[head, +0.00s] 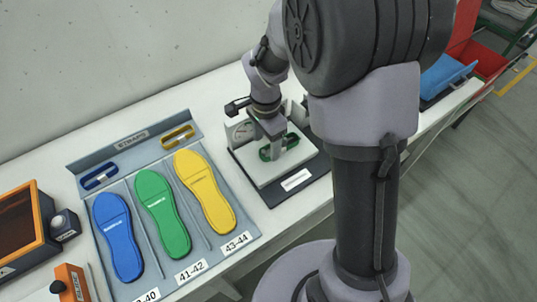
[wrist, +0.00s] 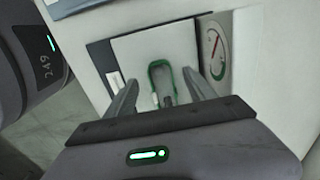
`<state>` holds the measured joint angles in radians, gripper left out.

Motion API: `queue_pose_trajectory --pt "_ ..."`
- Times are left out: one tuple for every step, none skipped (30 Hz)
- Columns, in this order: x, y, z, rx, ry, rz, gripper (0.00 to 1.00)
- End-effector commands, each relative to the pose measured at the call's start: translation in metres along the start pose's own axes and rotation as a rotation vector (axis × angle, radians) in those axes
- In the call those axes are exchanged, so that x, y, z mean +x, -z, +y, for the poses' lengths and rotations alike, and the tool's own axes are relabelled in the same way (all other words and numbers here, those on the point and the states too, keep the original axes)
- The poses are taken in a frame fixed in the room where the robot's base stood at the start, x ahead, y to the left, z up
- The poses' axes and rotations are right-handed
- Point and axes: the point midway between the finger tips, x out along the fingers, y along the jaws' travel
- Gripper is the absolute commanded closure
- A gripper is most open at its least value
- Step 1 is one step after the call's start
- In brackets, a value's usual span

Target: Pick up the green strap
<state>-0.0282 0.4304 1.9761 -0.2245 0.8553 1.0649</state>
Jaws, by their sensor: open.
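The green strap (head: 292,139) is a small loop lying on the white plate (head: 262,176) of a dial device on the bench. In the wrist view the strap (wrist: 154,72) lies between my two fingers, with a grey piece inside its loop. My gripper (head: 277,143) is open above the plate, pointing down at the strap, and partly hides it in the head view. In the wrist view the fingers (wrist: 160,79) stand apart on either side of the strap. I cannot tell whether they touch it.
Left of the device is a grey tray (head: 73,167) with blue (head: 118,236), green (head: 163,214) and yellow (head: 206,191) insoles, plus a blue strap (head: 99,177) and a yellow strap (head: 178,136). The dial (wrist: 215,48) stands close beside my fingers. An orange-framed box (head: 41,213) is far left.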

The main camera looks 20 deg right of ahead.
Motion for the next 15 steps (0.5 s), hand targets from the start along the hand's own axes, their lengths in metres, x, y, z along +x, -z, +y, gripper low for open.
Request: queue_pose_trajectory --pt "0.018 0.000 0.001 0.000 -0.003 0.000 0.36" --pt "0.023 0.000 0.001 0.000 -0.003 -0.001 0.36" --pt "0.028 0.000 0.001 0.000 -0.002 -0.001 0.36" --pt "0.030 0.000 0.000 0.000 -0.001 0.000 0.36" --pt "0.030 0.000 0.000 0.000 0.000 0.000 0.36" --pt "0.029 0.000 0.000 0.000 0.000 0.000 0.36" --pt "0.028 0.000 0.000 0.000 0.001 0.000 0.36" --pt "0.028 0.000 0.000 0.000 0.001 0.000 0.36" --pt "0.028 0.000 0.000 0.000 0.000 0.000 0.36" --pt "0.027 0.000 0.000 0.000 0.000 0.000 0.40" --pt "0.027 0.000 0.000 0.000 0.000 0.000 0.46" --pt "0.027 0.000 0.000 0.000 0.000 0.000 0.54" --pt "0.027 0.000 0.000 0.000 0.000 0.000 0.60" --pt "0.027 0.000 0.000 0.000 0.000 0.000 0.66" --pt "0.027 0.000 0.000 0.000 0.000 0.000 0.74"
